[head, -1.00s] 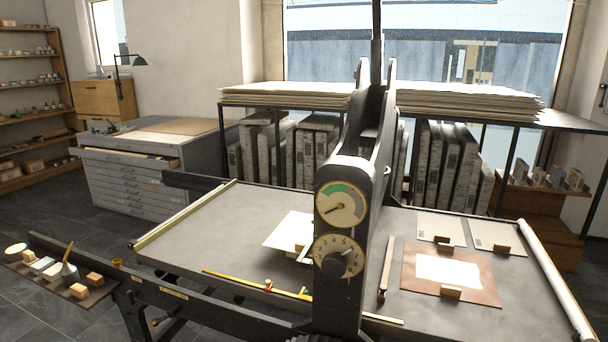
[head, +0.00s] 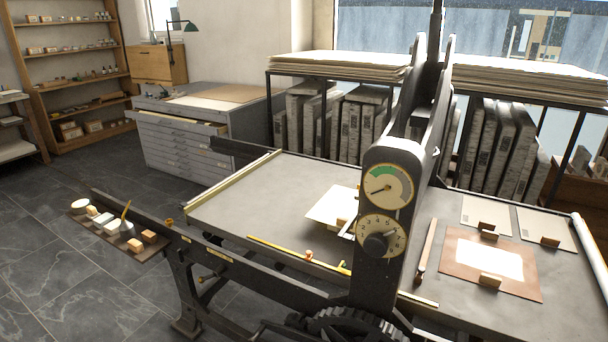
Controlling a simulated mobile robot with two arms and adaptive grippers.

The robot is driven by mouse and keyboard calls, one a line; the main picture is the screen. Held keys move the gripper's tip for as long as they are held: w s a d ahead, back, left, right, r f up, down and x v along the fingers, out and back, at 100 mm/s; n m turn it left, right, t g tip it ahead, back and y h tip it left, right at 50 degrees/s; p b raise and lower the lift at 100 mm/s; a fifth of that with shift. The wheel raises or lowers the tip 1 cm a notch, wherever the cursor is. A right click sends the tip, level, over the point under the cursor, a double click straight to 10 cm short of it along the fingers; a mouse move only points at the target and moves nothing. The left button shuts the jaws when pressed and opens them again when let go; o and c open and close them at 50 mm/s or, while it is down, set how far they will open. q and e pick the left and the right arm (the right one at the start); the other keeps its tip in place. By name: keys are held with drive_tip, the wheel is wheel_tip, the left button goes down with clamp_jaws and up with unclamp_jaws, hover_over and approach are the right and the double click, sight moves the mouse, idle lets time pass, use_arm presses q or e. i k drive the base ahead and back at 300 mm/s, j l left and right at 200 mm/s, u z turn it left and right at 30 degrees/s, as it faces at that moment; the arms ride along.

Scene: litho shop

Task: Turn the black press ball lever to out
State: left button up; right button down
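The black press (head: 385,285) stands in the centre right of the head view. Its upright carries a gauge with a green band (head: 388,187) above a numbered dial with a black knob (head: 376,243). A small dark lever-like part (head: 205,278) sticks out below the front rail at the press's left end. I cannot tell for sure whether it is the ball lever, or how it is set. Neither of my grippers is in view.
A side shelf (head: 148,252) with small blocks and a cone-shaped pot juts out at the press's left end. A toothed gear (head: 355,328) sits low in front. Open tiled floor (head: 60,300) lies at left. A grey flat-file cabinet (head: 190,145) stands behind.

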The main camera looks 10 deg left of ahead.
sight(222, 269)
drive_tip(key=j, duration=0.4)
drive_tip(key=i+j+u, duration=0.15)
drive_tip(key=j, duration=0.2)
drive_tip(key=i+j, duration=0.1)
drive_tip(key=j, duration=0.3)
drive_tip(key=i+j+u, duration=0.15)
drive_tip(key=j, duration=0.2)
drive_tip(key=k+j, duration=0.05)
